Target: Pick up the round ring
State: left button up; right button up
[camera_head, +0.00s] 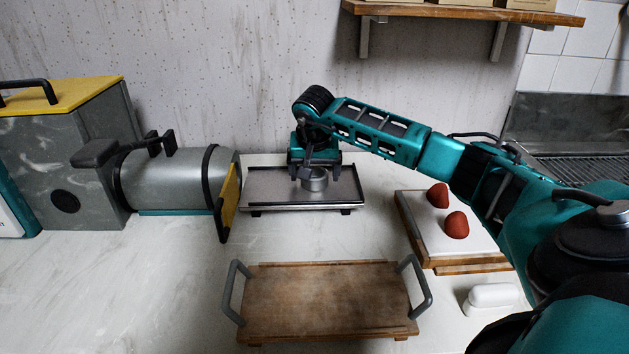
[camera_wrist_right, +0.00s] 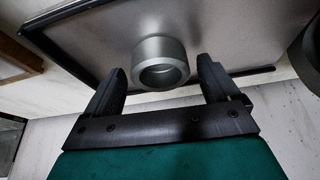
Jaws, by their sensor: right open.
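The round ring (camera_head: 316,181) is a short grey metal cylinder standing on a dark-rimmed metal tray (camera_head: 270,190) at the back middle of the counter. In the right wrist view the ring (camera_wrist_right: 160,50) shows its round opening and lies just beyond and between the fingertips. My right gripper (camera_head: 312,170) is above the ring, pointing down at it. In the right wrist view the gripper (camera_wrist_right: 160,82) is open, with a finger on either side and nothing held. Whether a finger touches the ring I cannot tell. My left gripper is not in view.
A wooden tray with grey handles (camera_head: 325,300) lies in front. A white board (camera_head: 425,225) with two red lumps (camera_head: 457,225) is to the right, near my right arm. A grey cylindrical machine (camera_head: 170,180) stands left. A shelf (camera_head: 460,12) hangs above. The front left counter is clear.

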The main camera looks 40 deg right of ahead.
jog(key=c, duration=0.3)
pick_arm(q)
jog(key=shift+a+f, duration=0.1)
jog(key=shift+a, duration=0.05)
pick_arm(e)
jog(key=c, duration=0.9)
jog(key=shift+c, duration=0.2)
pick_arm(q)
jog(key=p, duration=0.1)
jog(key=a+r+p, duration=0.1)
jog(key=p, duration=0.1)
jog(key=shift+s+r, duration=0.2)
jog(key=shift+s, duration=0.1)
pick_arm(e)
notch_tip(320, 180, up, 20)
